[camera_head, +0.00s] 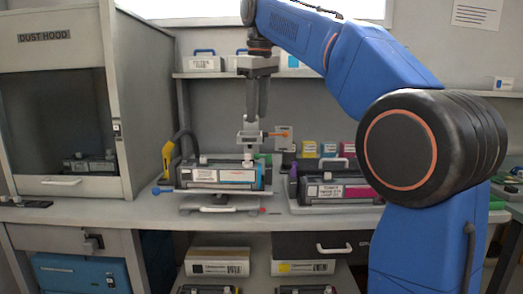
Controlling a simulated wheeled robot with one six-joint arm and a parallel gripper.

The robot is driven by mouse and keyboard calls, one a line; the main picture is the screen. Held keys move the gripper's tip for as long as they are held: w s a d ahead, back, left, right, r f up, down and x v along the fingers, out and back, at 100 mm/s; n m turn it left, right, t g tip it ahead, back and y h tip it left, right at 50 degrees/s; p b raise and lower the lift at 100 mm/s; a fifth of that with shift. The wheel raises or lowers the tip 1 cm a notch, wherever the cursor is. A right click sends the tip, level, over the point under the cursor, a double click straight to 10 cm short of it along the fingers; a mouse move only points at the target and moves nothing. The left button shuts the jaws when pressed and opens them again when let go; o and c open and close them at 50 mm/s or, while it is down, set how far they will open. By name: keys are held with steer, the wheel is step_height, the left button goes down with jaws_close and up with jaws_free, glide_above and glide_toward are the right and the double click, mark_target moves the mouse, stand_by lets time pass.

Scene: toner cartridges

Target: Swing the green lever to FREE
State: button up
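A dark toner cartridge with a white label and a cyan patch (238,175) sits on a raised cradle (215,188) on the bench, left of centre. A small green part (264,158) shows at its upper right; it looks like the green lever, but its setting and any FREE mark are too small to read. My gripper (256,118) points straight down above the cartridge, its fingers close together. A small grey bracket-like piece (250,137) shows just below the fingertips; I cannot tell whether they touch it or whether the fingers are shut.
A dust hood (118,110) stands at the left, with another cartridge inside. A second cartridge with a magenta patch (335,190) sits right of the cradle. A yellow-and-black hose-like tool (168,158) stands left of the cradle. Small coloured boxes (309,149) stand behind. My arm covers the right side.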

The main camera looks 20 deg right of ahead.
step_height(320, 180, up, 5)
steer(key=s+n, duration=0.1)
steer(key=n, duration=0.6)
step_height(320, 180, down, 17)
steer(key=w+d, duration=0.2)
steer(key=w, duration=0.1)
steer(key=shift+h, duration=0.3)
steer(key=shift+f, duration=0.1)
jaws_close()
